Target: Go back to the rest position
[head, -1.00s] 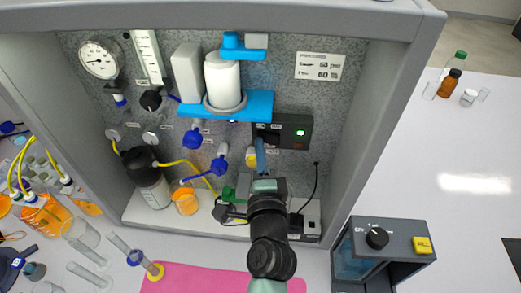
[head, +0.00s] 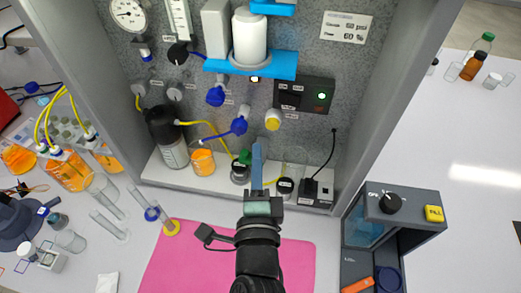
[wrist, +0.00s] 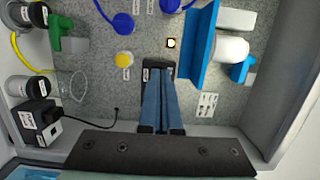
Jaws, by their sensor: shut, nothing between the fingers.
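My gripper (head: 257,150) is in front of the rig's back panel (head: 347,90), below the yellow knob (head: 273,120) and the black switch box (head: 304,96) with its green light. Its blue fingers are together with nothing between them. In the wrist view the gripper (wrist: 160,72) points at the panel, its tips overlapping the dark switch box. The yellow knob also shows there (wrist: 124,60), left of the fingers and apart from them. I cannot tell the exact gap to the panel. My arm hides part of the rig floor and pink mat (head: 190,255).
Blue valves (head: 239,126), a dark bottle (head: 165,135) and an orange-filled vessel (head: 203,160) stand left of my gripper. A black adapter with a cable (head: 312,189) is to its right. A grey device (head: 405,207) with a yellow label stands outside the rig's right wall.

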